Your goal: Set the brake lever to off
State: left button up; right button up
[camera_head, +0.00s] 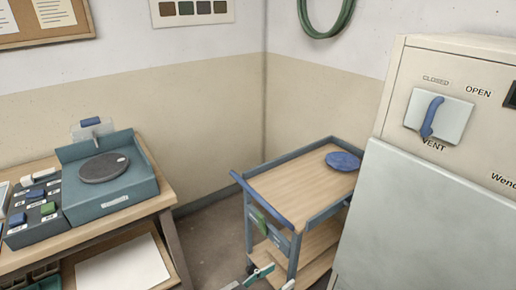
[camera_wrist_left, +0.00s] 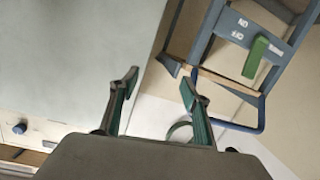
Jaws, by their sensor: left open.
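The cart (camera_head: 300,187) stands at the corner, with a wood top and blue-grey frame. Its green brake lever (camera_head: 258,221) is on the end panel facing me. In the left wrist view the lever (camera_wrist_left: 256,57) lies beside a blue-grey plate with white ON and OFF marks (camera_wrist_left: 239,30); I cannot tell which mark it is set to. My left gripper (camera_head: 268,277) is low in front of the cart, below the lever. Its two teal fingers are apart and empty in the left wrist view (camera_wrist_left: 160,86), and the lever is beyond them to the right, untouched.
A pale cabinet (camera_head: 410,225) with a blue vent handle (camera_head: 432,116) stands close on the right. A wooden bench (camera_head: 110,231) with a turntable unit (camera_head: 104,168) is on the left. A blue disc (camera_head: 343,161) lies on the cart. Open floor (camera_head: 208,240) lies between bench and cart.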

pick_arm(q)
jog(key=s+a+f+n+y, duration=0.1)
jog(key=s+a+f+y, duration=0.1)
jog(key=s+a, duration=0.3)
jog(key=s+a+f+n+y, duration=0.1)
jog(key=s+a+f+y, duration=0.2)
jog(key=a, duration=0.9)
jog(key=s+a+f+n+y, duration=0.2)
jog(key=s+a+f+y, duration=0.1)
jog(key=s+a, duration=0.4)
jog(key=shift+s+a+f+t+y, duration=0.2)
jog(key=shift+s+a+t+y, duration=0.15)
jog(key=shift+a+y, duration=0.45)
